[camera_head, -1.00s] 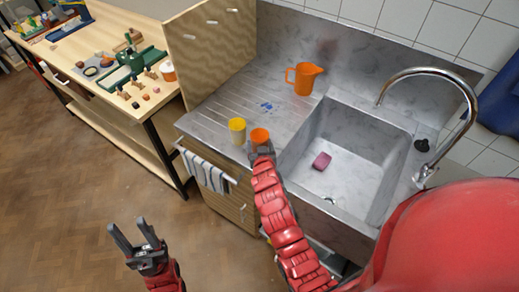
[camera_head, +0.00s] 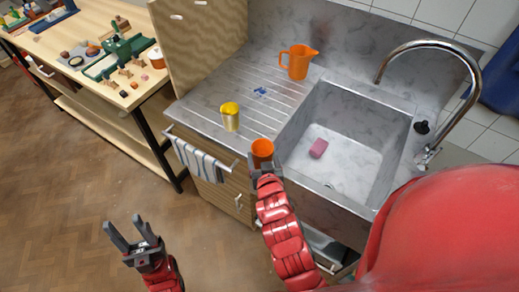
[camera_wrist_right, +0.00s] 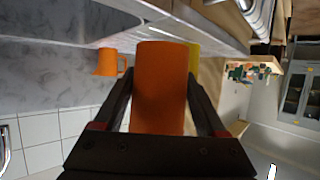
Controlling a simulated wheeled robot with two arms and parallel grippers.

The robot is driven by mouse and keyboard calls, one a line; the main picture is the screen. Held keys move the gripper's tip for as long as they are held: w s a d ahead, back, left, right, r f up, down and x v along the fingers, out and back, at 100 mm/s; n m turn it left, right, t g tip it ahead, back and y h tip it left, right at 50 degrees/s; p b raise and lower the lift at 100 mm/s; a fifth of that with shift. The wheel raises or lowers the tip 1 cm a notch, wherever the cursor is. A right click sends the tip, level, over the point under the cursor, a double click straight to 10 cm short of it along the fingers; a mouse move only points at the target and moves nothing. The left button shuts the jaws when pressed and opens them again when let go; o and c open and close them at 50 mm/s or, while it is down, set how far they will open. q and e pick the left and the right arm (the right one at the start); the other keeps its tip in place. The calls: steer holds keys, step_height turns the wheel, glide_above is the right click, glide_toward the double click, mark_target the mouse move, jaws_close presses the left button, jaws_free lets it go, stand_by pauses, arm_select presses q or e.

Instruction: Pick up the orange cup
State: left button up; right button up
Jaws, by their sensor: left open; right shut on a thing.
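The orange cup (camera_head: 262,148) is held in my right gripper (camera_head: 264,167), at the front edge of the counter in the head view. In the right wrist view the orange cup (camera_wrist_right: 160,85) stands between the two fingers of my right gripper (camera_wrist_right: 160,105), which are shut on it. Its lower part is hidden by the gripper in the head view. My left gripper (camera_head: 133,238) is open and empty, low over the floor at the left.
A yellow cup (camera_head: 230,118) stands on the ribbed drainboard (camera_head: 215,95), left of the orange cup. An orange jug (camera_head: 298,62) stands further back. The sink (camera_head: 335,135) holds a pink sponge (camera_head: 318,148). A tap (camera_head: 440,100) arches at right. A striped towel (camera_head: 198,161) hangs in front.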

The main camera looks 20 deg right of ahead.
steer(key=shift+s+r, duration=0.1)
steer(key=shift+s, duration=0.4)
steer(key=shift+s+a+r+p, duration=0.1)
steer(key=shift+s+r+p, duration=0.15)
steer(key=shift+p, duration=0.25)
steer(key=shift+s+f+p, duration=0.1)
steer(key=shift+s+p, duration=0.4)
steer(key=shift+s, duration=0.4)
